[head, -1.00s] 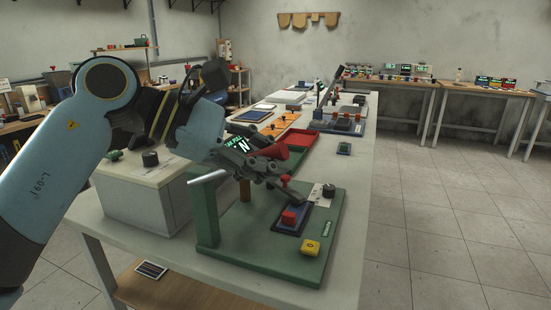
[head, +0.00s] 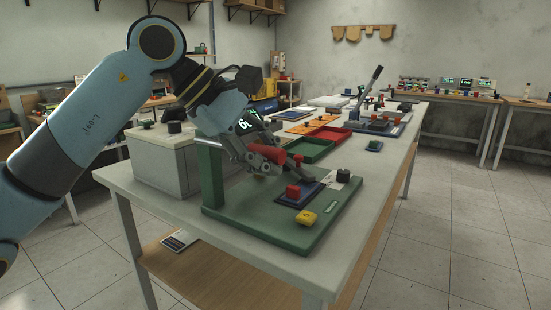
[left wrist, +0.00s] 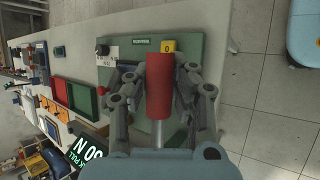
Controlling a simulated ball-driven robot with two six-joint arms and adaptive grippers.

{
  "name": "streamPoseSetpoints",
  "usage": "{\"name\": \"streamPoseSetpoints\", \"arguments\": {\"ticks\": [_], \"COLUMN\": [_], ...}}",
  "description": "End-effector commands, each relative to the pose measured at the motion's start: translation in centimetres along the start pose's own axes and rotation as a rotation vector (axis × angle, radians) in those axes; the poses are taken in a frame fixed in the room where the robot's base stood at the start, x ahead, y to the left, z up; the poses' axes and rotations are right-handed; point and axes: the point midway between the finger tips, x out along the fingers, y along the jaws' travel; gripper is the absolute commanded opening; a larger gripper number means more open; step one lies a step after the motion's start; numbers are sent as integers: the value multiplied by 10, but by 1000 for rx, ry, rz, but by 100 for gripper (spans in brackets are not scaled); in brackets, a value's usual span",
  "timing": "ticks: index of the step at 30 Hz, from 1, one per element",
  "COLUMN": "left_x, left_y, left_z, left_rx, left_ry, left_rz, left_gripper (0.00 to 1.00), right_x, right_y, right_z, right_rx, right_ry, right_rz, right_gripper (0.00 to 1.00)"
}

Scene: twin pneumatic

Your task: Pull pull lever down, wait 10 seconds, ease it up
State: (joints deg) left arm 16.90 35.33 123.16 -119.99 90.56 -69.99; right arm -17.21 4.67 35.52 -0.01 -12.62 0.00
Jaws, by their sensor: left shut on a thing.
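The pull lever has a red cylindrical handle (head: 270,157) on a metal rod, beside the upright post (head: 210,175) of a green base board (head: 262,222). My left gripper (head: 272,160) is shut on the red handle. In the left wrist view the handle (left wrist: 159,88) lies between both fingers, with the rod (left wrist: 159,133) running down toward the wrist. In the head view the fingers hide much of the handle and rod. The handle hangs above the board, left of a red button (head: 292,191) on a blue plate. My right gripper is not in view.
A yellow block (head: 306,218) and a black knob (head: 343,175) are on the green board. A grey box (head: 165,160) stands left of it. Green and red trays (head: 312,149) and another black-handled lever (head: 372,80) are farther back. The floor at right is clear.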

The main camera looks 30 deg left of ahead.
Motion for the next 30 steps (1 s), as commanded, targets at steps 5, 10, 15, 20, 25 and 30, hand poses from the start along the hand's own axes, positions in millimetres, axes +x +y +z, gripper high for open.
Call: {"name": "streamPoseSetpoints", "arguments": {"ticks": [5,10,15,20,25,30], "left_x": [0,0,0,0,-6,-27], "left_y": [0,0,0,0,1,0], "left_z": [1,1,1,1,0,-1], "left_rx": [0,0,1,1,3,6], "left_ry": [-2,-2,-2,-1,2,7], "left_rz": [1,2,2,2,3,1], "left_gripper": [0,31,48,48,48,48], "right_x": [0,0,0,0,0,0], "right_y": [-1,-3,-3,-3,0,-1], "right_z": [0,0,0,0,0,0], "right_rx": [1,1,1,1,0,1], "right_ry": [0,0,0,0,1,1], "right_rz": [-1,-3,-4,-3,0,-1], "right_gripper": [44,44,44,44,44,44]}}
